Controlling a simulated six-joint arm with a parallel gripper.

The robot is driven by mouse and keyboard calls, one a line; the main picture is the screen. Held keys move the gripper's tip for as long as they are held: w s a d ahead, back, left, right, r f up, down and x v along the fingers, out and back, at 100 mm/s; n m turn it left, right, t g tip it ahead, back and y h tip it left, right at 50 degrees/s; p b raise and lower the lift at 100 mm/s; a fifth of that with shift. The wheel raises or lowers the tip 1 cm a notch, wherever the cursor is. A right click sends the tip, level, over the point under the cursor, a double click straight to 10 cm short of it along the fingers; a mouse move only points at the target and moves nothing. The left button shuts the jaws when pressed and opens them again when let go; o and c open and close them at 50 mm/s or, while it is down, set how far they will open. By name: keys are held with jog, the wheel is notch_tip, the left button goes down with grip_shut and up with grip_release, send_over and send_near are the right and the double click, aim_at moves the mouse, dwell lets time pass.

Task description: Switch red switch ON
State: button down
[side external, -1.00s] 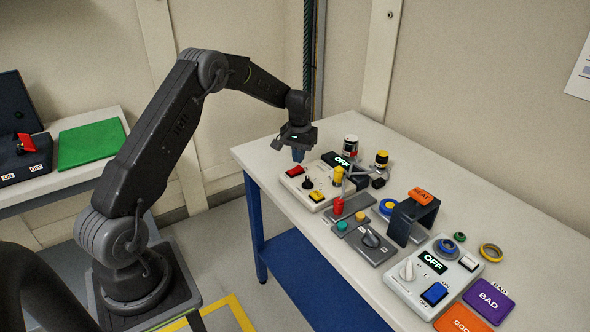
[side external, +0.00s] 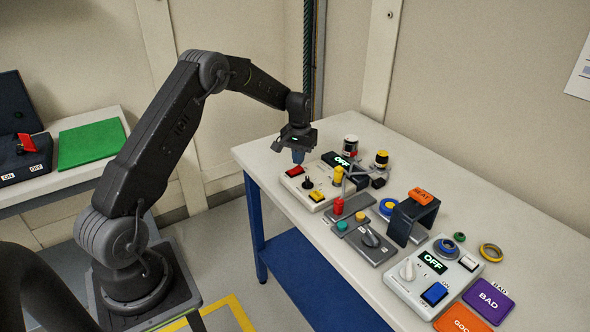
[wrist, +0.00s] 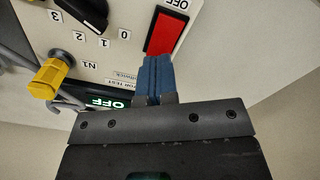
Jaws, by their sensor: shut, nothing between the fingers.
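The red rocker switch (side external: 294,171) sits at the left end of a white control box (side external: 316,204) on the bench. It also shows in the wrist view (wrist: 166,32), with an OFF label (wrist: 172,4) at its far end. My gripper (side external: 298,160) points down above the box, by the red switch. In the wrist view its blue fingers (wrist: 153,72) are together, empty, and overlap the switch's near end. I cannot tell whether they touch it. The box's green display (side external: 342,161) reads OFF.
A black knob (side external: 307,183), a yellow rocker (side external: 317,196) and a yellow post (side external: 338,175) are close by. A second box with a blue switch (side external: 435,293) stands at the right. Another red switch (side external: 27,143) is on a dark box at far left.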

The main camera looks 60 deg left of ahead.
jog(key=shift+f, duration=1)
dwell(0.3)
jog(key=shift+r, duration=3.55)
